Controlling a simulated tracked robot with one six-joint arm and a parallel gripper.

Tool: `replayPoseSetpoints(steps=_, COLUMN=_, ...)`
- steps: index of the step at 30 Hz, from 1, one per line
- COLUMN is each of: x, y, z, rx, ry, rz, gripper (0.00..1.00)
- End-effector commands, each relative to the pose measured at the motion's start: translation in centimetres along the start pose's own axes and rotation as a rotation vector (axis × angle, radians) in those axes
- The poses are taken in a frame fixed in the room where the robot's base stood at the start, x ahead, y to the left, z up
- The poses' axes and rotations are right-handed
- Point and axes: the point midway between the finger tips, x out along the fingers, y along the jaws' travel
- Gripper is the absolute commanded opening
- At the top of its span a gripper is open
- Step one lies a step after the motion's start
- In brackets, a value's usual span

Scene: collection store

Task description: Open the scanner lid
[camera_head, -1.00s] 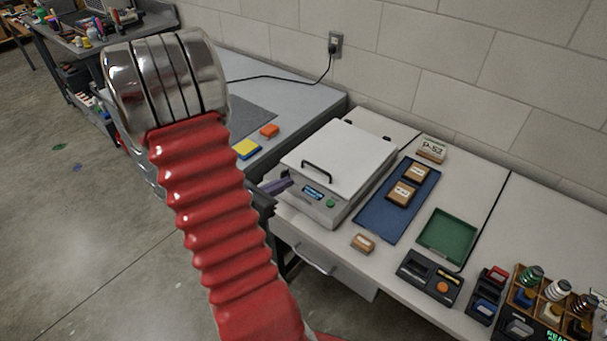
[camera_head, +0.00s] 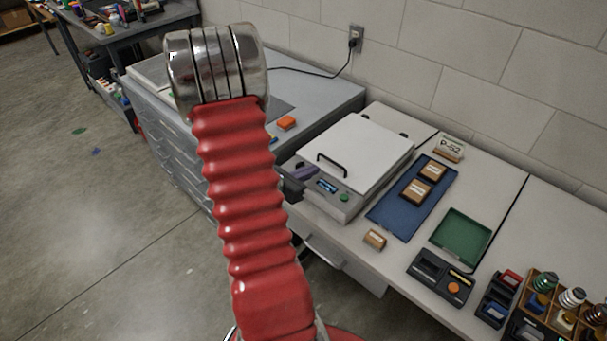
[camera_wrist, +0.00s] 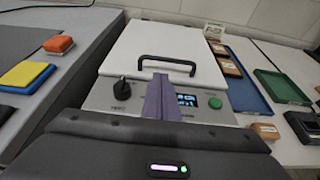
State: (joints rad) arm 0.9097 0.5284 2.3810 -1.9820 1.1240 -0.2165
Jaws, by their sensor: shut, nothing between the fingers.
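The scanner is a pale grey box (camera_head: 352,205) with a white lid (camera_head: 368,147) lying shut on top. A black bar handle (camera_head: 332,165) stands on the lid near its front edge; it also shows in the wrist view (camera_wrist: 167,63). The front panel carries a black knob (camera_wrist: 123,90), a small lit display (camera_wrist: 188,100) and a green button (camera_wrist: 215,103). My gripper (camera_head: 304,172) is at the scanner's front left. Its purple fingers (camera_wrist: 158,96) are shut and empty, in front of the panel and short of the handle in the wrist view. They hide part of the panel.
A blue tray (camera_head: 387,219) with brown boxes lies right of the scanner, with a green tray (camera_head: 462,236) beyond. A small box (camera_head: 375,239) sits near the front edge. An orange block (camera_head: 286,123) lies on the grey bench to the left. A wall stands behind.

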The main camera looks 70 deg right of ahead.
Motion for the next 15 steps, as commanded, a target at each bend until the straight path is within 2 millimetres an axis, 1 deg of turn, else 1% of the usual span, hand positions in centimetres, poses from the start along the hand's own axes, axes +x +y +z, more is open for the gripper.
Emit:
replayPoseSetpoints(steps=1, x=0.8, y=-0.1, z=-0.1, rx=0.0, ry=0.001, rz=-0.005, gripper=0.0)
replayPoseSetpoints(steps=7, x=3.3, y=-0.1, z=0.0, rx=0.0, ry=0.0, rz=-0.003, gripper=0.0)
replayPoseSetpoints(steps=12, x=4.5, y=0.0, z=0.0, rx=-0.001, ry=0.0, rz=0.0, gripper=0.0)
replayPoseSetpoints(steps=15, x=4.7, y=0.0, z=0.0, rx=-0.001, ry=0.0, rz=0.0, gripper=0.0)
